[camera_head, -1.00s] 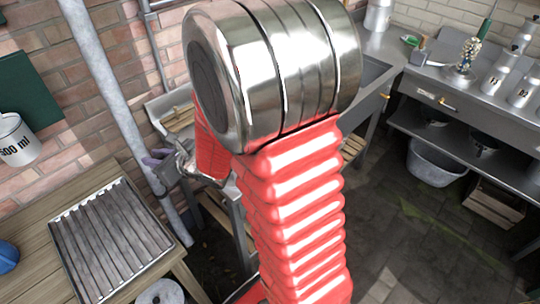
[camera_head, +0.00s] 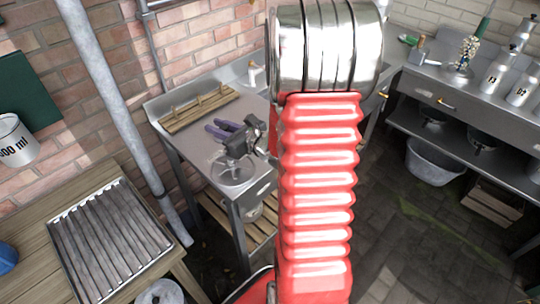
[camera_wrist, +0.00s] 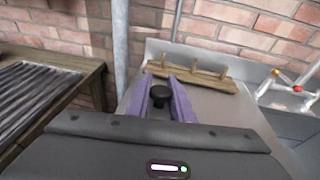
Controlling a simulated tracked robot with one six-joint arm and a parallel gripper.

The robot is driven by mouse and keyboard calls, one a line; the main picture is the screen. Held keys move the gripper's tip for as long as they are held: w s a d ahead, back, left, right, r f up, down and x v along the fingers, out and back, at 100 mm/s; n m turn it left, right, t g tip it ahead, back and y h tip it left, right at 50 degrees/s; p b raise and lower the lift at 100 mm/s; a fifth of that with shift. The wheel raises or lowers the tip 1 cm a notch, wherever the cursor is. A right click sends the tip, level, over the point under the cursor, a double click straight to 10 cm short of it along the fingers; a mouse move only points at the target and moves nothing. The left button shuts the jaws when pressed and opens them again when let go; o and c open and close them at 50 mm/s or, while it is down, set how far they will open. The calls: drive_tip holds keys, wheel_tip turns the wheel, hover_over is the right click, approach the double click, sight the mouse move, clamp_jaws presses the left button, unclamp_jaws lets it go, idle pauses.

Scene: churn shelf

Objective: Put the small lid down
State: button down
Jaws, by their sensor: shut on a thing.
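My gripper (camera_head: 223,129) has two purple fingers and reaches over the grey metal worktop in the middle of the head view. In the wrist view, the fingers (camera_wrist: 161,84) are closed around the black knob of the small lid (camera_wrist: 160,94). A round, see-through disc, which looks like the lid's plate (camera_head: 232,175), shows just below my gripper in the head view. My wrist hides most of the plate in the wrist view. I cannot tell whether the lid touches the worktop.
The metal worktop (camera_head: 190,143) bears a wooden rack with pegs (camera_head: 200,108) along its back. A wooden table (camera_head: 35,210) with a ribbed tray (camera_head: 112,235) stands at the left. A grey pipe (camera_head: 105,90) rises between them. The worktop beside the gripper is clear.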

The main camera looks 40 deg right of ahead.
drive_tip(key=s+d+m+t+h, duration=0.1)
drive_tip(key=s+d, duration=0.6)
drive_tip(key=d, duration=0.4)
drive_tip(key=shift+s+d+r+t+h, duration=0.2)
drive_tip(key=shift+s+r+t+h, duration=0.05)
drive_tip(key=shift+s+t+h, duration=0.1)
drive_tip(key=shift+f, duration=2.95)
drive_tip(key=shift+f, duration=2.05)
drive_tip(key=c, duration=1.6)
unclamp_jaws()
drive_tip(key=shift+f, duration=0.1)
drive_tip(key=shift+o, duration=0.2)
